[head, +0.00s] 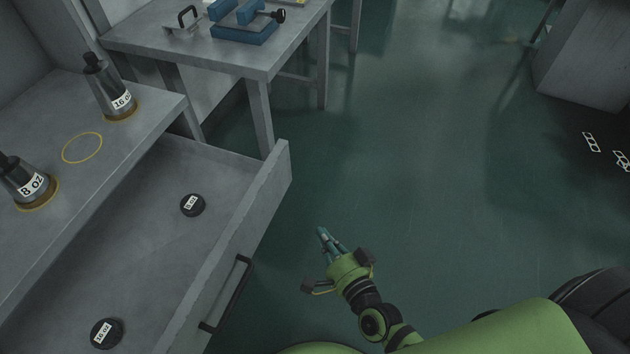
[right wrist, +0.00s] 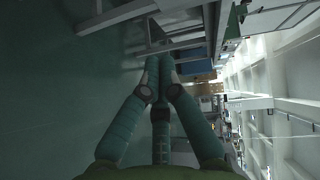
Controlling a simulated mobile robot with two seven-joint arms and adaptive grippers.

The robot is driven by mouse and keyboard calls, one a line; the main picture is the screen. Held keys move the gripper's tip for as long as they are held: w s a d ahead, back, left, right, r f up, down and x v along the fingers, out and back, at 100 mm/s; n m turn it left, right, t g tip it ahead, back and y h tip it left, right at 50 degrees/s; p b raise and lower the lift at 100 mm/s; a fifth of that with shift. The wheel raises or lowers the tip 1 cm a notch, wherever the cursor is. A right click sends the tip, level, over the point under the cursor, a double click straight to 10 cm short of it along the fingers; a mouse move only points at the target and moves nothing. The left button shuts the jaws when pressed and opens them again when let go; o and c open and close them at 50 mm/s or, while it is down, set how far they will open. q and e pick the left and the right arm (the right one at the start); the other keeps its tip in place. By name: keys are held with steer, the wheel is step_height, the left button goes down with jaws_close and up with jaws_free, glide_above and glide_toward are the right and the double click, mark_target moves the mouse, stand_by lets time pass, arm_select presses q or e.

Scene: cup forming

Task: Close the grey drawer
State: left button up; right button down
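The grey drawer (head: 130,225) stands pulled out from the grey bench at the left of the head view. Its front panel (head: 245,220) carries a black bar handle (head: 232,295) on the outer face. My right gripper (head: 322,234) is to the right of the handle, apart from it, above the green floor. In the right wrist view its fingers (right wrist: 160,66) come together at the tips with nothing between them. My left gripper is not in view.
Two black labelled discs lie in the drawer, one nearer (head: 106,333) and one farther (head: 192,205). Two dark labelled cup moulds (head: 112,95) (head: 25,183) stand on the bench top (head: 140,125). A grey table (head: 150,40) with blue blocks is beyond. The floor (head: 440,170) at right is clear.

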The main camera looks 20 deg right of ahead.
step_height(320, 180, up, 6)
steer(key=w+d+m+t, duration=0.1)
steer(key=d+m+t, duration=0.1)
steer(key=m, duration=0.1)
glide_toward(287, 165)
steer(key=w+d, duration=0.2)
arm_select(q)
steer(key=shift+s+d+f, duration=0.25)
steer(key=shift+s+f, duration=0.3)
arm_select(e)
steer(key=shift+w+a, duration=1.45)
steer(key=shift+w, duration=0.25)
